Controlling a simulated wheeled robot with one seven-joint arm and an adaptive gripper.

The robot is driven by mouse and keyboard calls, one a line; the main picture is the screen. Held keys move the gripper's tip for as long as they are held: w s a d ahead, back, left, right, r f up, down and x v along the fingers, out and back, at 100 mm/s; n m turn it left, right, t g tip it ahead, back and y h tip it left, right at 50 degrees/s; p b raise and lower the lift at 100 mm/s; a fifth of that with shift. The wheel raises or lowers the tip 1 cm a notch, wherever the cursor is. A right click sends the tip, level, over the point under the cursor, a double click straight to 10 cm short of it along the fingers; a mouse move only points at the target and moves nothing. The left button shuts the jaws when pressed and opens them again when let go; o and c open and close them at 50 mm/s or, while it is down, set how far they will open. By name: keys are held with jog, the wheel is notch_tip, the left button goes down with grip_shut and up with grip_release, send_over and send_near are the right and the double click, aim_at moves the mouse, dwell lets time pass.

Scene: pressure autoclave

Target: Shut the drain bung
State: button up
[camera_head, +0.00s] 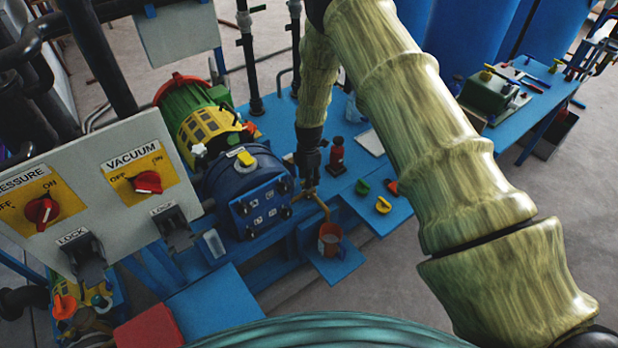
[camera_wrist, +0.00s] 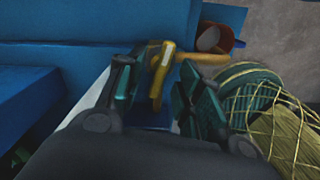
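A yellow brass drain fitting (camera_head: 322,205) sticks out low beside the front of the blue vessel (camera_head: 246,190). I take it to be the drain bung. In the wrist view its lever (camera_wrist: 160,75) stands between my two fingers, and a spout (camera_wrist: 203,57) runs right to the cup. My gripper (camera_head: 309,180) points down just above the fitting. In the wrist view its fingers (camera_wrist: 160,88) are apart on either side of the lever, with a gap visible; contact is not clear. An orange-brown cup (camera_head: 330,238) stands under the spout on a small blue shelf (camera_head: 340,268).
The control panel (camera_head: 100,195), with PRESSURE and VACUUM knobs, stands at left. A netted green object (camera_wrist: 265,100) is close by.

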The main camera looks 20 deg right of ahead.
jog(key=shift+f, duration=0.85)
grip_shut()
